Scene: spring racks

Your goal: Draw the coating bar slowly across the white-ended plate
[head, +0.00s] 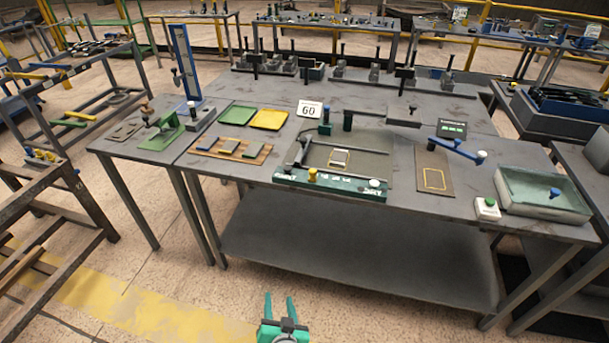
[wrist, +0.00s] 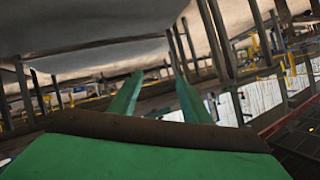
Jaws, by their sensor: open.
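A coating rig with a green front base (head: 335,187) stands at the middle of the grey table. A small plate with white edges (head: 339,158) lies on its grey bed. A dark bar seems to run across the bed near the plate, but it is too small to make out which part is the coating bar. A yellow knob (head: 312,175) and a white knob (head: 375,183) sit on the green base. My green gripper (head: 280,302) is open and empty, low in front of the table and well apart from the rig. Its two fingers also show in the wrist view (wrist: 160,98).
A wooden rack (head: 267,154) with small plates, a green tray (head: 238,115) and a yellow tray (head: 269,119) stand left of the rig. A blue-handled lever (head: 455,150), a button box (head: 487,208) and a glassy basin (head: 540,195) are at right. Floor before the table is clear.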

